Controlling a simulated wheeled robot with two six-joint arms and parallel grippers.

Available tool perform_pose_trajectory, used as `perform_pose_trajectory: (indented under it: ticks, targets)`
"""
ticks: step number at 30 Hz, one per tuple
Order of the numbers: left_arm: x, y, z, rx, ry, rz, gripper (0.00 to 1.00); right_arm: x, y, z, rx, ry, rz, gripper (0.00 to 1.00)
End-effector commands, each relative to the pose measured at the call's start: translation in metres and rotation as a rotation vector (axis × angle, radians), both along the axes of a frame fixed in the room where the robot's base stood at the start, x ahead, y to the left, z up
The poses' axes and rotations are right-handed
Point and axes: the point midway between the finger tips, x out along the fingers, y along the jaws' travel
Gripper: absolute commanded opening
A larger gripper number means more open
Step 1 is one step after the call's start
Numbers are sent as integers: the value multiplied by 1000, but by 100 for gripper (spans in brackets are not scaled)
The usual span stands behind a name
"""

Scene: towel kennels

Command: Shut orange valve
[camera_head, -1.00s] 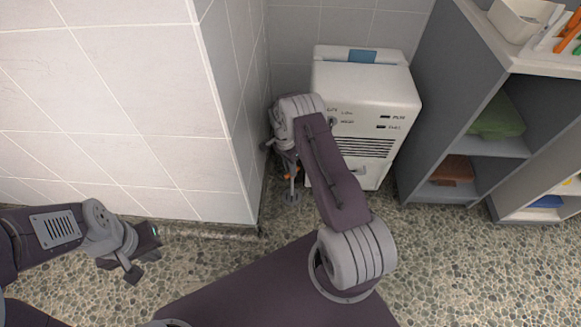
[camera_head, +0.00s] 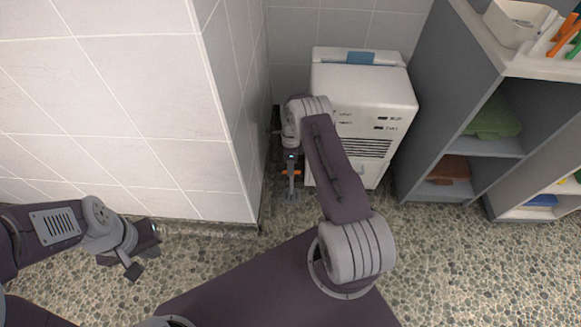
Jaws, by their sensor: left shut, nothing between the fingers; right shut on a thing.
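The orange valve (camera_head: 298,173) is low in the narrow gap between the tiled wall corner and the white machine. Only small orange bits of it show on either side of my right gripper (camera_head: 291,172). That gripper reaches down into the gap and is shut on the orange valve; the exact contact is mostly hidden by the gripper and wrist. A grey pipe or fitting (camera_head: 291,195) shows just below, near the floor. My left gripper (camera_head: 146,250) is shut and empty above the pebbled floor at the lower left, far from the valve.
The white machine (camera_head: 362,90) stands right of the gap, against my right forearm in the picture. The tiled wall corner (camera_head: 225,110) bounds the gap on the left. A grey shelf unit (camera_head: 440,85) stands at the right. The pebbled floor (camera_head: 450,260) in front is clear.

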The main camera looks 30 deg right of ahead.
Motion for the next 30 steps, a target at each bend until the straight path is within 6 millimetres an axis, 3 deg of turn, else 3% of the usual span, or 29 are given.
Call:
perform_pose_trajectory:
  ticks: [18,19,21,30]
  targets:
    - [0,0,1,0,0,0,0,1,-2,0,-2,-2,-41,0]
    - [0,0,1,0,0,0,0,1,-2,0,-2,-2,-41,17]
    - [0,0,1,0,0,0,0,0,-2,0,-2,-2,-41,36]
    - [0,0,2,0,0,0,0,0,-1,1,0,-1,-40,36]
